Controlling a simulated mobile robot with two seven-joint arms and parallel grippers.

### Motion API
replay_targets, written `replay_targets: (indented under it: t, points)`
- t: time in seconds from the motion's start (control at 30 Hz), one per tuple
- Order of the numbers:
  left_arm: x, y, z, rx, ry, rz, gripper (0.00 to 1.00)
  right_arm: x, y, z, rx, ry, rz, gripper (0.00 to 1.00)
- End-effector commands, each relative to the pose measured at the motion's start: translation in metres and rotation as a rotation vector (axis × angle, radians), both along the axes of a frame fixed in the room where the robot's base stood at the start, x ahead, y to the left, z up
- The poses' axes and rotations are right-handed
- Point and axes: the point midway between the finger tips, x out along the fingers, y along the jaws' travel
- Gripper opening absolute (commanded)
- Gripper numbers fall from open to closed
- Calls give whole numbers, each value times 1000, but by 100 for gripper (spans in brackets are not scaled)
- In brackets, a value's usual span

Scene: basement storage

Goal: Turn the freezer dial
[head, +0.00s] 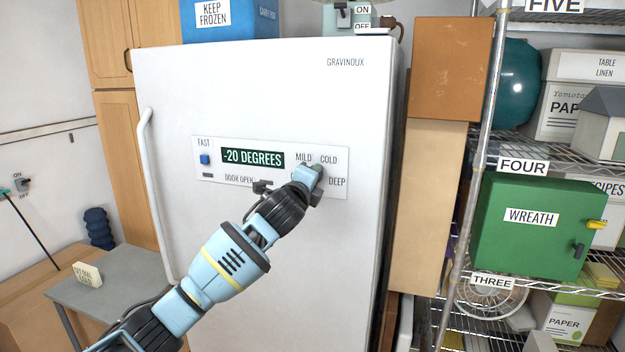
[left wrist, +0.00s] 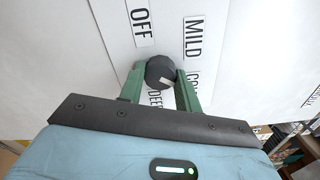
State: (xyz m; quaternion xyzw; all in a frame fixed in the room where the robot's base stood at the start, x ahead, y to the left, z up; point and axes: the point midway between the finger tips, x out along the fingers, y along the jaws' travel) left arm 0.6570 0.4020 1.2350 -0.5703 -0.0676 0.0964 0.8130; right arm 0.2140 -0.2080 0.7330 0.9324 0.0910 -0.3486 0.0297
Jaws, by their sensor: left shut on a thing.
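The white freezer (head: 290,95) stands upright, with a control panel (head: 215,171) on its door. The panel display (head: 253,158) reads -20 DEGREES. The black round freezer dial (left wrist: 160,70) shows in the left wrist view between my green fingers, among the labels OFF, MILD, a partly covered COLD and DEEP. A pale mark on the dial lies on its lower side in that view. My left gripper (head: 318,172) is shut on the dial and hides it in the head view. My right gripper is not in view.
A blue FAST button (head: 204,159) sits left of the display. The freezer's long handle (head: 152,190) runs down its left edge. Brown boxes (head: 430,200) and a wire shelf with a green WREATH box (head: 528,250) stand right. A small grey table (head: 120,285) is at left.

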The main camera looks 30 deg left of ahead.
Motion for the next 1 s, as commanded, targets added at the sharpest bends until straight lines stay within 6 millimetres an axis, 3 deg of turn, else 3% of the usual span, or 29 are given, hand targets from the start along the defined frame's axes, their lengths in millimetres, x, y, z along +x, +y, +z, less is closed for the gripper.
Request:
replay_targets:
  t: [0.23,0.27,0.43,0.77,1.0]
  points:
    - [0,0,-1,1,1,0,11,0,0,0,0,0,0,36]
    - [0,0,-1,1,1,0,35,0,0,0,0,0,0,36]
    - [0,0,0,1,1,0,55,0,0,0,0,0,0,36]
    - [-2,0,0,2,0,0,55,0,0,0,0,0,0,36]
    - [-23,-6,-2,4,2,-1,55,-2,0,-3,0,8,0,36]
